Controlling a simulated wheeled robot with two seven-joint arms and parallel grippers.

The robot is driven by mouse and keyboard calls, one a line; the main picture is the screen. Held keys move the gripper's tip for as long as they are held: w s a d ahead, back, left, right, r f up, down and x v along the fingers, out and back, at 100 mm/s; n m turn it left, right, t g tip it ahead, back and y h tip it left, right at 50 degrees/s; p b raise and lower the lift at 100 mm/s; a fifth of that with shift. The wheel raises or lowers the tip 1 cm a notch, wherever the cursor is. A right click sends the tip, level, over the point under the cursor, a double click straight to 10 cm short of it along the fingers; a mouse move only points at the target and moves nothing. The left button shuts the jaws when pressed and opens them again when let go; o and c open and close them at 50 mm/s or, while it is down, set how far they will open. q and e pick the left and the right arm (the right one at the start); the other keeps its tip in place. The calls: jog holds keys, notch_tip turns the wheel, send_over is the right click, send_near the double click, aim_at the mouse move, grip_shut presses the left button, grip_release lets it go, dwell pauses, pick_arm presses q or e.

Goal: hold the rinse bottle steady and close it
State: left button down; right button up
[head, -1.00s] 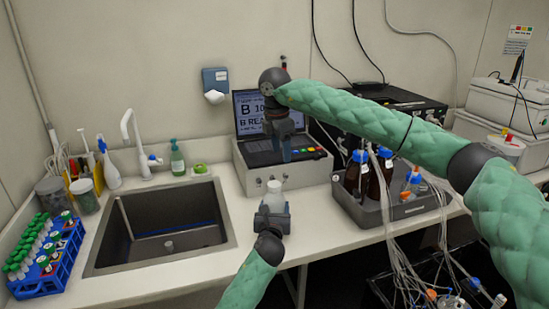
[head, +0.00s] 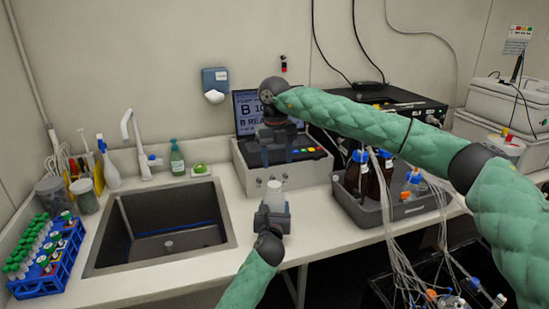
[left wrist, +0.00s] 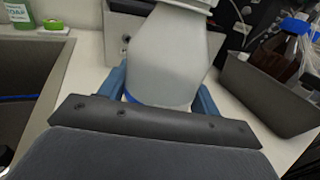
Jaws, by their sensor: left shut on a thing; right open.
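The rinse bottle (head: 275,199), pale and translucent, stands upright at the counter's front, right of the sink. My left gripper (head: 272,217) is shut around its body. In the left wrist view the bottle (left wrist: 168,58) sits between the blue fingers, and its top runs out of the picture. My right gripper (head: 278,153) is open above the bottle, fingers pointing down, with a gap between them and the bottle top. I see no cap between its fingers. Whether a cap sits on the bottle is too small to tell.
Behind the bottle stands a grey instrument (head: 300,172) with a screen (head: 247,110). A grey tray (head: 397,208) of brown bottles is to the right. The sink (head: 160,250) and a blue tube rack (head: 52,272) are to the left. A narrow counter strip beside the bottle is clear.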

aim_at(274, 184)
jog(key=n, duration=0.7)
jog(key=shift+a, duration=0.3)
jog(key=n, duration=0.6)
jog(key=shift+f, duration=4)
jog(key=shift+c, duration=0.4)
jog(key=c, duration=0.9)
jog(key=m, duration=0.4)
jog(key=shift+m, duration=0.3)
jog(key=o, duration=1.1)
jog(key=shift+a, duration=0.1)
